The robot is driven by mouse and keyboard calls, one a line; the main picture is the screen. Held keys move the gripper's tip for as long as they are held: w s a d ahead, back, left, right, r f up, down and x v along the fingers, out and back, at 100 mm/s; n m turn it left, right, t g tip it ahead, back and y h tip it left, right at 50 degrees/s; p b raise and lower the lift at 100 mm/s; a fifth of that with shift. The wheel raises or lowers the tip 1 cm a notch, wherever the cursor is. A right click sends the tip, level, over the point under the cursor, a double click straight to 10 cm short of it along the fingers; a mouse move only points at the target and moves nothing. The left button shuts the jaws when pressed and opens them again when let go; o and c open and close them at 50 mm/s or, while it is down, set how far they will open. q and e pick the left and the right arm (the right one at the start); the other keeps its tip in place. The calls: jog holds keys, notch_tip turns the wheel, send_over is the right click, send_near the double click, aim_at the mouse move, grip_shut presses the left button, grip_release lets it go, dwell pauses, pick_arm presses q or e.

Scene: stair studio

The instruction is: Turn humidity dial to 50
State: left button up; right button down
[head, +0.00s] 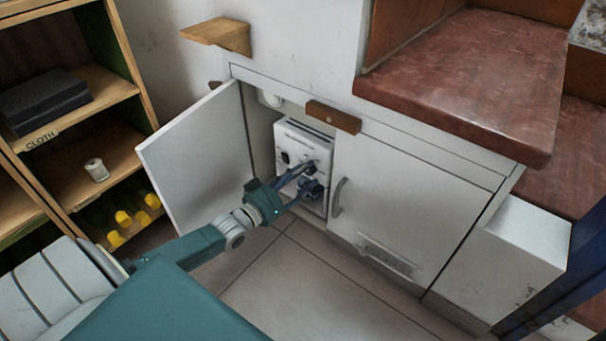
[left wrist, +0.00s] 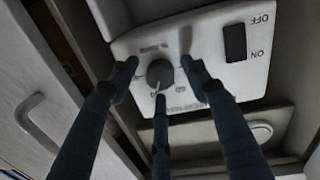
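A white control unit (head: 291,132) stands inside the open cabinet in the head view. In the left wrist view its panel (left wrist: 205,58) shows upside down, with a round dark dial (left wrist: 160,73). A light pointer line lies on the dial; the scale numbers are too blurred to read. My left gripper (head: 308,177) is at the front of the unit in the head view. In the left wrist view its three dark fingers (left wrist: 158,76) are spread around the dial, with gaps visible. The gripper is open. My right gripper is not in view.
A black ON/OFF switch (left wrist: 235,43) sits beside the dial. A closed door with a handle (head: 338,197) is on the right. A shelf (head: 95,180) stands at far left. The tiled floor (head: 300,290) in front is clear.

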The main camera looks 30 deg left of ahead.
pick_arm(q)
jog(key=s+a, duration=0.1)
jog(key=s, duration=1.1)
jog(key=shift+a, duration=0.4)
jog(key=shift+w+r, duration=0.1)
